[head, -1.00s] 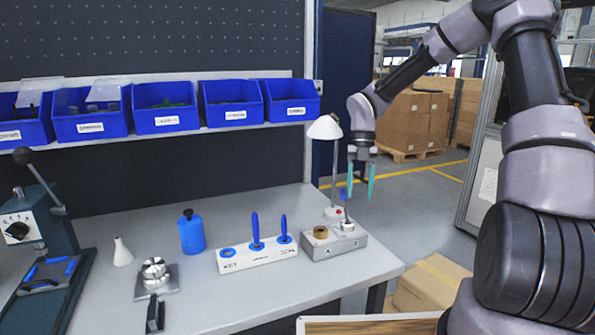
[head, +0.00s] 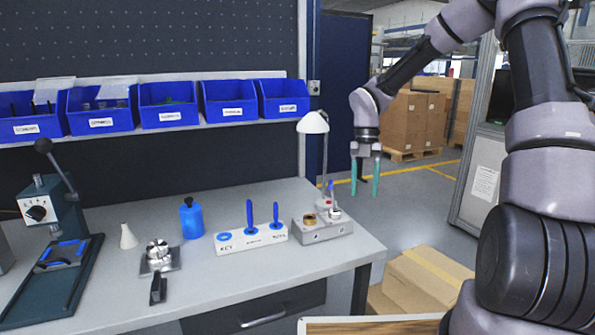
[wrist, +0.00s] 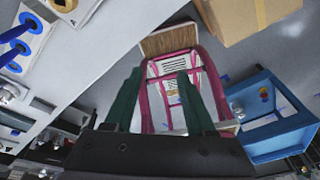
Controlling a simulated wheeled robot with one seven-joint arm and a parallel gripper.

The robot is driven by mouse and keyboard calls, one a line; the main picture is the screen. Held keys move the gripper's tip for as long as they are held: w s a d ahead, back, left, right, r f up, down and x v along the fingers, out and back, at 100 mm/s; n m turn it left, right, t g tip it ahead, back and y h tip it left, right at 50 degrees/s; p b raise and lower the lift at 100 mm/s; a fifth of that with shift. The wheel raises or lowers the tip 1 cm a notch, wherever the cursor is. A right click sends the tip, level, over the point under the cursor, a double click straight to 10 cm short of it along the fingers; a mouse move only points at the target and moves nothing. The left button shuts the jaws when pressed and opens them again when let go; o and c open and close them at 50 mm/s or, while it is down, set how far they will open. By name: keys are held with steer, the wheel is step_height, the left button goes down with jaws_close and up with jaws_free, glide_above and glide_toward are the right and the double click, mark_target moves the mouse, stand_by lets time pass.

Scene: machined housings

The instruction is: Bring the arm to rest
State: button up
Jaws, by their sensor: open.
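My gripper (head: 365,178) hangs from my raised arm with its two green fingers pointing down. It is open, with nothing between the fingers. In the head view it appears right of the workbench (head: 345,248), over the floor beyond the bench's right end. In the wrist view, the gripper's fingers (wrist: 168,105) show with a wide gap, and a pink-framed item with pale panels (wrist: 175,70) lies in view beyond them.
The bench bears a lamp (head: 313,124), a grey housing block (head: 322,231), a white gauge stand (head: 250,239), a blue bottle (head: 191,219) and a press (head: 60,240). Blue bins (head: 101,121) line the shelf. A cardboard box (head: 425,275) stands right of the bench.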

steer(key=s+d+r+m+t, duration=0.2)
steer(key=s+r+m, duration=0.5)
steer(key=m, duration=0.5)
steer(key=s+d+r+m+t+y, duration=0.1)
steer(key=s+r+m+t, duration=0.3)
steer(key=m, duration=0.8)
steer(key=s+d+r+m+t, duration=0.3)
steer(key=s+r+m, duration=0.6)
steer(key=r+m, duration=0.3)
steer(key=shift+s+r+t+y, duration=0.35)
steer(key=shift+t+y, duration=0.05)
